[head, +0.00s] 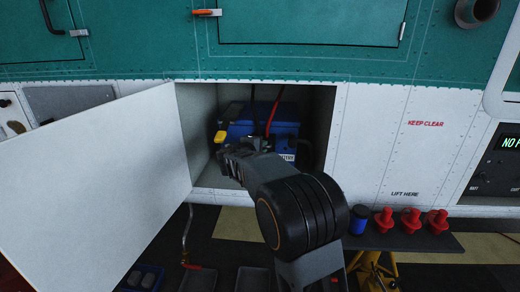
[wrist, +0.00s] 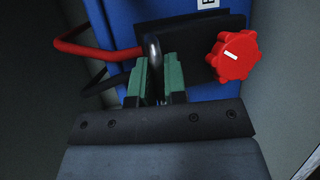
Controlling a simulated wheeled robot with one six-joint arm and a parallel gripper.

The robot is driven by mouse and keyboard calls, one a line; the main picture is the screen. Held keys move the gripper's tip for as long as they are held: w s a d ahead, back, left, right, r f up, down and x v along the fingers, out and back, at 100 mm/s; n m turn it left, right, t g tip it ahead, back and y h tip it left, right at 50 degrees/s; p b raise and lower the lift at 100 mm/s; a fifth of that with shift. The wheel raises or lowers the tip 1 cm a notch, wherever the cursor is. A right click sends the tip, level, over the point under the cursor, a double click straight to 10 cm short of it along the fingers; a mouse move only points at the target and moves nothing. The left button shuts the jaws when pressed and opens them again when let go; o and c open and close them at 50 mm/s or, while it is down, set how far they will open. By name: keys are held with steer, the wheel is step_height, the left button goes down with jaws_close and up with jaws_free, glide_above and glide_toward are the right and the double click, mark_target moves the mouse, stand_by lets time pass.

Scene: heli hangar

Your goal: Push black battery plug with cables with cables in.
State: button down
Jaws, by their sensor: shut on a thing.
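The blue battery (head: 262,131) sits inside the open bay, and its blue case also fills the back of the wrist view (wrist: 117,14). The black battery plug (wrist: 185,33) is against or just in front of the battery's face; I cannot tell how deep it sits. A red cable (wrist: 95,49) and a black cable (wrist: 101,86) run to its left side. My gripper (wrist: 160,82) has its green fingertips shut on the dark curved handle of the plug. In the head view my gripper (head: 232,150) reaches into the bay and hides the plug.
A red knob (wrist: 234,55) with a white mark is close right of the plug. The bay's white door (head: 105,175) hangs open at left, and bay walls are close on both sides. Red plugs (head: 411,220) and a blue cylinder (head: 359,219) stand on a shelf at lower right.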

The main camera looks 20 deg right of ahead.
steer(key=c, duration=1.2)
jaws_free()
steer(key=shift+d+r, duration=0.1)
steer(key=shift+r, duration=0.1)
steer(key=shift+w+d, duration=0.1)
steer(key=shift+a, duration=0.3)
steer(key=v, duration=1.3)
steer(key=shift+s+a, duration=0.1)
steer(key=shift+s, duration=0.2)
